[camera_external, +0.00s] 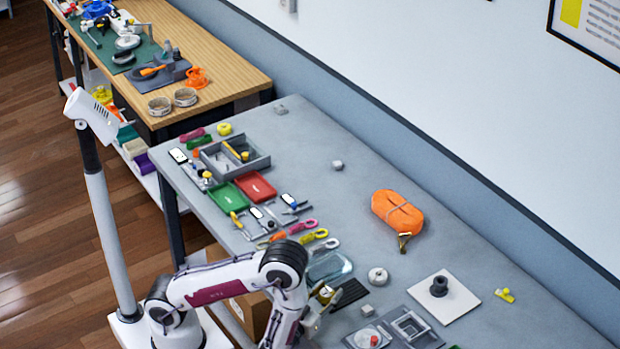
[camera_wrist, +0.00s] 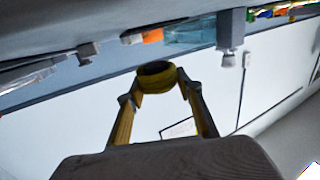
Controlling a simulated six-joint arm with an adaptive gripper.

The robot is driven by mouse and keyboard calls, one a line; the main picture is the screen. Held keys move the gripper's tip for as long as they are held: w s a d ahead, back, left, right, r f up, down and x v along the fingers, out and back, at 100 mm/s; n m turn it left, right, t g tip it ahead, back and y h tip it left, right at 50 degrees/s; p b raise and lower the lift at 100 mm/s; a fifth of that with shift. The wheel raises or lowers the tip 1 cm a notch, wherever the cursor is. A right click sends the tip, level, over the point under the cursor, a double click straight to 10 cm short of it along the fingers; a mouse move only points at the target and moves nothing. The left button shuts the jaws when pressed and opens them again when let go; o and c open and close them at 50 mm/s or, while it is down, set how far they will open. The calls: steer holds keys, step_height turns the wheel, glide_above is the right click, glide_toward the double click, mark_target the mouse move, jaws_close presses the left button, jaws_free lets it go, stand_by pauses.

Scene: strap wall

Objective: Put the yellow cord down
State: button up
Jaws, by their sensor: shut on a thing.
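The yellow cord (camera_wrist: 156,80) is a small dark-yellow coil between the two fingertips of my gripper (camera_wrist: 158,82) in the wrist view. The fingers are shut on its sides. In the external view my gripper (camera_external: 323,303) is low at the front edge of the grey table (camera_external: 330,125), beside a dark ribbed pad. The yellow cord (camera_external: 325,292) shows there as a small yellow patch, partly hidden by the gripper. I cannot tell whether the cord touches the table.
A clear tray (camera_external: 330,267) and a dark ribbed pad (camera_external: 350,292) lie close to the gripper. A white roll (camera_external: 377,276), a grey fixture (camera_external: 411,326) and a white plate with a black spool (camera_external: 455,303) stand to the right. An orange strap bundle (camera_external: 397,211) lies farther back, with free table around it.

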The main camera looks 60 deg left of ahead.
mark_target(326, 302)
steer(key=shift+f, duration=1.9)
steer(key=shift+f, duration=0.1)
steer(key=o, duration=1.1)
steer(key=shift+s+d+f, duration=0.1)
steer(key=shift+v, duration=1)
steer(key=shift+d+v, duration=0.25)
steer(key=shift+v, duration=2.45)
